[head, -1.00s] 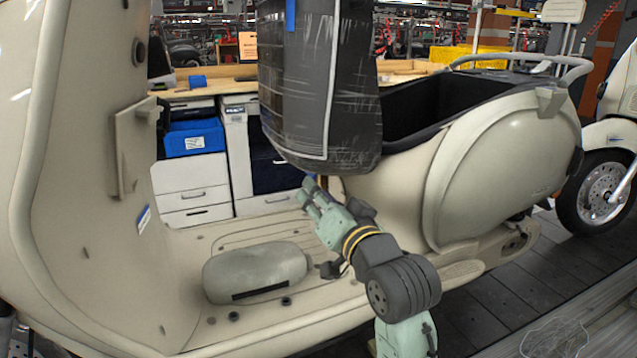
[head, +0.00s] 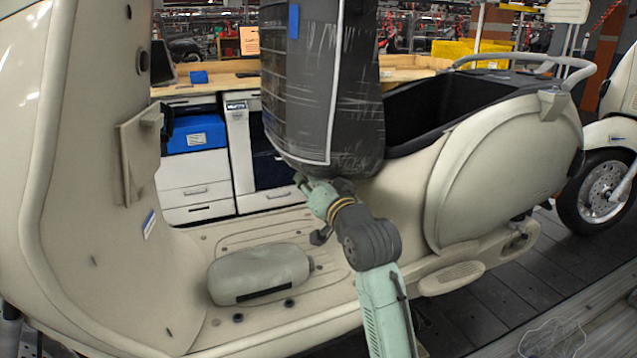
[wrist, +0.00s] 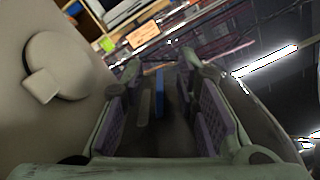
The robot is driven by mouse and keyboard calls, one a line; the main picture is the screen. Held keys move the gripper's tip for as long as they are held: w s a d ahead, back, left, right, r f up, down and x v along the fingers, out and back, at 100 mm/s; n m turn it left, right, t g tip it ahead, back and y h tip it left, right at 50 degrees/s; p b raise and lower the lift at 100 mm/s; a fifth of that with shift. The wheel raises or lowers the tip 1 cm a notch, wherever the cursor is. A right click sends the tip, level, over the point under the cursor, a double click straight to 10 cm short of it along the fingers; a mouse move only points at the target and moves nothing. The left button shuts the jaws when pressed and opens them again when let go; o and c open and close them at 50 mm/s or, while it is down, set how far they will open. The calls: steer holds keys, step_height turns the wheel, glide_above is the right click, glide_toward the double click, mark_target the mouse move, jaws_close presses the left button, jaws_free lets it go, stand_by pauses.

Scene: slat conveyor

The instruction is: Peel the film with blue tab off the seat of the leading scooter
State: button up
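The leading scooter (head: 400,200) is cream, and its dark seat (head: 350,110) stands tipped up, wrapped in clear, creased film (head: 312,70). The blue tab (head: 294,20) is on the seat's upper left part, near the top of the head view. My gripper (head: 301,181) is just below the seat's lower end, pointing up and left. In the wrist view my gripper (wrist: 162,78) has its purple-padded fingers apart, with the blue tab (wrist: 159,92) showing between them at a distance. No film is visibly held. Whether a finger touches the seat's lower end I cannot tell.
A grey rounded bundle (head: 260,272) lies on the scooter's footboard (head: 225,318). The front shield (head: 90,180) rises at the left. Behind are a wooden bench (head: 225,84) and a blue box (head: 195,134). Another scooter's wheel (head: 605,190) is at the right.

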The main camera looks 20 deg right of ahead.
jaws_close()
stand_by(0.4)
